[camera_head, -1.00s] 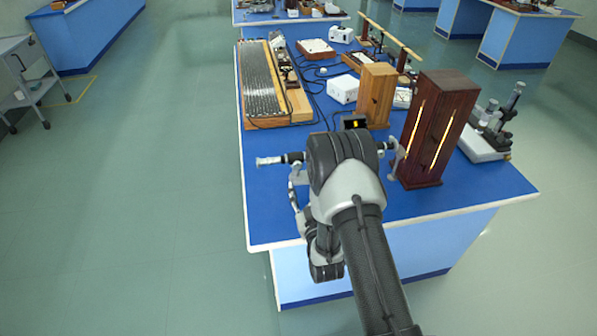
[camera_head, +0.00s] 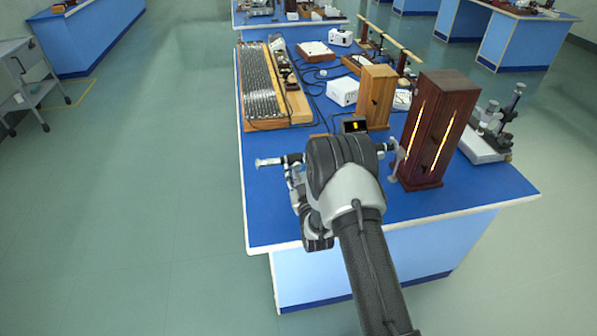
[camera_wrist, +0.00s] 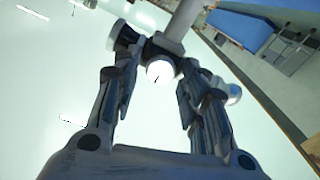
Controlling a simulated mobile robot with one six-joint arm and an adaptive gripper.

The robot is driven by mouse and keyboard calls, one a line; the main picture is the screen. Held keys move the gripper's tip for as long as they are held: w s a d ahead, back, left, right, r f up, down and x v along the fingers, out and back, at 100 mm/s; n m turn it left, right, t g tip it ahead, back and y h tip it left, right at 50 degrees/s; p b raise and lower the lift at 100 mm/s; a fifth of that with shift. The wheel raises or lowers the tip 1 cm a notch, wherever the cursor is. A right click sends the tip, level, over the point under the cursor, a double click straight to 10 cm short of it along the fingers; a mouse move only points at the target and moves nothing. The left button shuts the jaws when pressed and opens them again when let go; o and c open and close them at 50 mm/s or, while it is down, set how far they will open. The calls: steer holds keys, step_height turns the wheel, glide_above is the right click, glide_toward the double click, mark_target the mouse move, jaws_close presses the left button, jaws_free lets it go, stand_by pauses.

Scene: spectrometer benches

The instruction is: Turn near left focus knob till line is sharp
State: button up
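A pale round knob (camera_wrist: 160,72) with a dark mark on its face sits between the fingertips of my gripper (camera_wrist: 158,84) in the wrist view. The fingers are apart, with a small gap visible on each side of the knob. A second pale knob (camera_wrist: 233,93) shows beyond the right finger. In the head view, my arm hides most of the spectrometer; one tube end (camera_head: 268,162) sticks out at left. A small dark display (camera_head: 355,125) with a yellow mark stands behind it; the mark's sharpness is too small to judge. I cannot tell which knob is the near left one.
A dark wooden lamp housing (camera_head: 436,130) with glowing slits stands right of my arm. A lighter wooden box (camera_head: 377,97) and a white box (camera_head: 343,92) stand behind. A long ribbed board (camera_head: 258,85) lies at back left. The blue bench (camera_head: 450,203) is bare along its front right.

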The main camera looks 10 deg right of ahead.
steer(key=c, duration=0.8)
steer(key=m+b, duration=0.4)
steer(key=shift+d+f+m, duration=0.1)
steer(key=shift+f+m, duration=0.05)
steer(key=shift+m, duration=0.25)
steer(key=m+b, duration=0.3)
steer(key=m, duration=0.1)
steer(key=shift+m+b, duration=0.3)
steer(key=m+b, duration=0.1)
steer(key=m, duration=0.2)
steer(key=shift+m+b, duration=0.3)
steer(key=shift+b, duration=0.05)
steer(key=m, duration=0.4)
steer(key=shift+d, duration=0.1)
steer(key=shift+m, duration=0.3)
